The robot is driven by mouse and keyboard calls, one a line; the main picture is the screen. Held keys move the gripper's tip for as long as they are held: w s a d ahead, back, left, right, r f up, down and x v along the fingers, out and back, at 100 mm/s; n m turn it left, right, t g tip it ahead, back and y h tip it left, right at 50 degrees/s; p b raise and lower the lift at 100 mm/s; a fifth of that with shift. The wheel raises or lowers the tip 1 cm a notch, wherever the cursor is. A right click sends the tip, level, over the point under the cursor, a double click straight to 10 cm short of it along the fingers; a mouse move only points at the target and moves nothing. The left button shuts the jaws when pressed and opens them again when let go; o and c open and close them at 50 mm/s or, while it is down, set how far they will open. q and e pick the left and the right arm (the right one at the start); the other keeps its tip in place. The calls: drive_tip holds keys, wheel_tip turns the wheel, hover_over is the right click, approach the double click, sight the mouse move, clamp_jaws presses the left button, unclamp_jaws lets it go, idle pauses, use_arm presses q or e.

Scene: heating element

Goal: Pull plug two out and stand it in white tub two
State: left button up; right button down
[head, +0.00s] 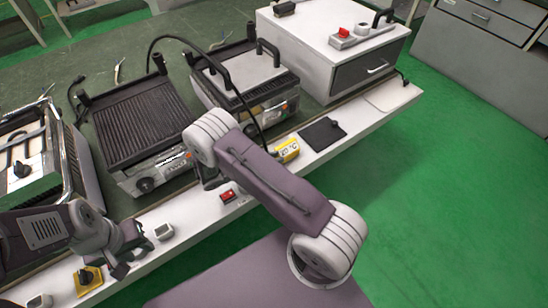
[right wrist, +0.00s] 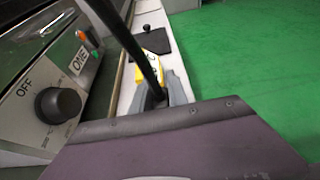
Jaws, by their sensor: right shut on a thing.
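My right gripper shows in the right wrist view (right wrist: 158,97). It is shut on the black plug at the lower end of a thick black cable (right wrist: 128,42), close beside a yellow block (right wrist: 155,42). Whether the plug still sits in the block cannot be told.
A red block (head: 228,196) and another yellow block (head: 88,279) sit on the ledge. A black pad (head: 322,133) lies beyond. Grills (head: 140,120) stand behind the ledge, with a white cabinet (head: 330,50) at the back right. Green floor lies open at right.

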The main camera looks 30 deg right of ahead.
drive_tip(key=shift+f+b, duration=0.65)
drive_tip(key=shift+f, duration=0.25)
drive_tip(key=c, duration=1.2)
unclamp_jaws()
drive_tip(key=shift+a+r, duration=0.1)
drive_tip(key=p+v, duration=0.1)
drive_tip(key=v, duration=0.8)
